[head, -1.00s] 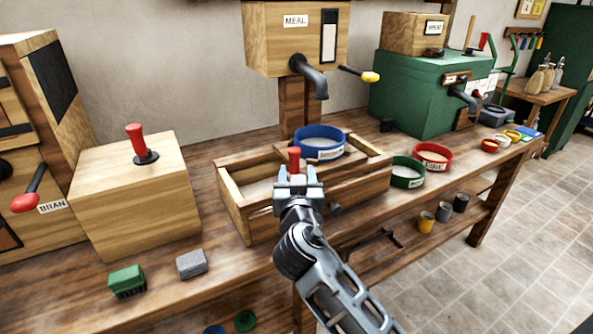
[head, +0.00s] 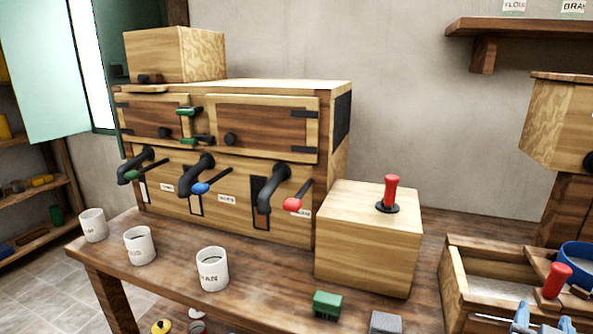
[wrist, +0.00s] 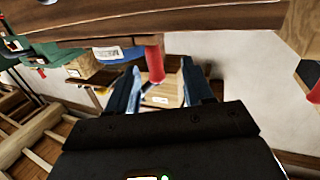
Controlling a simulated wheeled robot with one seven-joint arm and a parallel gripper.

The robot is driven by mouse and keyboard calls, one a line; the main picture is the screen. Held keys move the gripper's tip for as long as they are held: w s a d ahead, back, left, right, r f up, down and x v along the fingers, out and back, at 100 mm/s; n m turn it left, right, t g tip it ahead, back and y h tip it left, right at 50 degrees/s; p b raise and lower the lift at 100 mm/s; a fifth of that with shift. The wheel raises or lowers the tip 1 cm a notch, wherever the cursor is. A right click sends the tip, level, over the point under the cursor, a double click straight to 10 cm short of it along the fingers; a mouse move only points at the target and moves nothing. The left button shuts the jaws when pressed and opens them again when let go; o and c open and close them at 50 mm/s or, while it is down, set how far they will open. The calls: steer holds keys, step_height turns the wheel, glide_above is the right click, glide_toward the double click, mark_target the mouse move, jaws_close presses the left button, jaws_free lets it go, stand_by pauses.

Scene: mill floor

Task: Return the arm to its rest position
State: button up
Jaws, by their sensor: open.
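My gripper (head: 543,320) shows at the bottom right edge of the head view, cut off by the frame, and the rest of my arm is out of that view. In the wrist view its two fingers (wrist: 160,88) are spread apart. A red handle (wrist: 155,63) shows between or just beyond the fingers; I cannot tell whether they touch it. In the head view the red handle (head: 557,279) stands on the wooden box tray (head: 452,272), just above the fingers in the picture.
A wooden block with a red lever (head: 391,192) stands left of the tray. A cabinet (head: 240,130) with black spouts stands further left. Several white cups (head: 213,269) line the bench front. A green brush (head: 327,304) and a grey block (head: 385,322) lie near the front edge.

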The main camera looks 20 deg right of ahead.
steer(key=s+a+f+n+t+y, duration=0.2)
steer(key=s+a+f+n+y, duration=0.25)
steer(key=a, duration=0.35)
steer(key=s+a+f+n+t+y, duration=0.25)
steer(key=s+a+f+y, duration=0.2)
steer(key=a, duration=0.35)
steer(key=s+a+r+n+y, duration=0.1)
steer(key=s+a+r, duration=0.3)
steer(key=s, duration=0.4)
steer(key=s+a+r+n+y, duration=0.2)
steer(key=s+a+r+y, duration=0.1)
steer(key=s, duration=0.5)
steer(key=shift+a+r+n+y, duration=0.35)
steer(key=shift+a+y, duration=0.25)
steer(key=shift+a, duration=0.75)
